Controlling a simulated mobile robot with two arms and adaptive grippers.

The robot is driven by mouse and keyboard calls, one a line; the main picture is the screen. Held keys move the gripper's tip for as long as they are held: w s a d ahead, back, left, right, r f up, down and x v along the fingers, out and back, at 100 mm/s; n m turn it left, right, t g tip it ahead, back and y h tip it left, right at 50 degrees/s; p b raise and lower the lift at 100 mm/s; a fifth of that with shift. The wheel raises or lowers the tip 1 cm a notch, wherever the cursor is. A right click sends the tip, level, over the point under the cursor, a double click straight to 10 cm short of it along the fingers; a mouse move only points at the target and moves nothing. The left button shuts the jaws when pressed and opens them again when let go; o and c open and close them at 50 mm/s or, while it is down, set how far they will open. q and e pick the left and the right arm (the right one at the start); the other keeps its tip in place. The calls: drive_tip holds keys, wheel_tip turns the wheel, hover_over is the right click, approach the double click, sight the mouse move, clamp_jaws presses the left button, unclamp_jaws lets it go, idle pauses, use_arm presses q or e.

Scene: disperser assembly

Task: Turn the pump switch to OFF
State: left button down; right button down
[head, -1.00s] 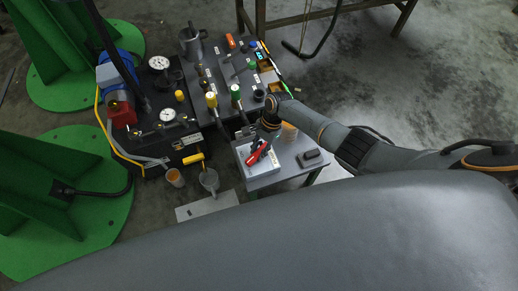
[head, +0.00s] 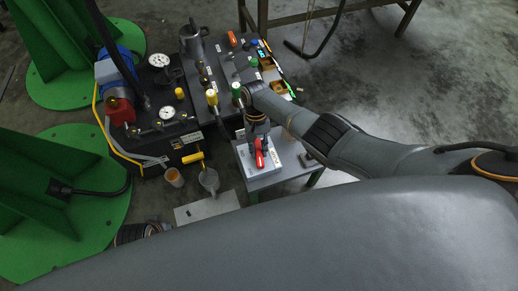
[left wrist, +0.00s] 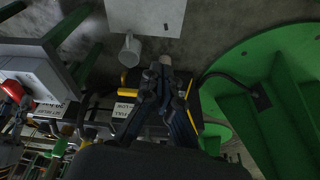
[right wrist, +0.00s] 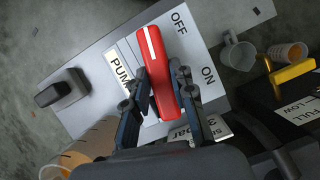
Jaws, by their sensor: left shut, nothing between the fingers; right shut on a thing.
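The pump switch is a red handle (right wrist: 155,65) with a white line, on a pale box (right wrist: 110,60) marked PUMP, OFF and ON. In the right wrist view its lined end lies just left of the word OFF, away from ON. My right gripper (right wrist: 164,85) is shut on the red handle, one finger on each side. In the head view the handle (head: 260,158) shows below my right gripper (head: 258,140). My left gripper (left wrist: 167,68) is shut and empty, away from the switch. The red handle (left wrist: 14,90) also shows at the left wrist view's left edge.
The switch box stands on a small table (head: 290,172) with a dark block (right wrist: 62,90). A grey mug (head: 209,180) and an orange-filled cup (head: 174,177) stand to its left, near a yellow handle (head: 193,158). A bench with valves (head: 212,97) is behind.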

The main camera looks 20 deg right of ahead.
use_arm(q)
drive_tip(key=shift+r, duration=0.5)
use_arm(e)
drive_tip(key=shift+a+n+h, duration=0.1)
drive_tip(key=shift+n+h, duration=0.3)
drive_tip(key=shift+n, duration=0.7)
use_arm(q)
drive_tip(key=shift+w+r, duration=0.1)
drive_tip(key=shift+r, duration=0.05)
use_arm(e)
drive_tip(key=c, duration=1.1)
unclamp_jaws()
drive_tip(key=v, duration=1.2)
drive_tip(key=shift+a, duration=0.1)
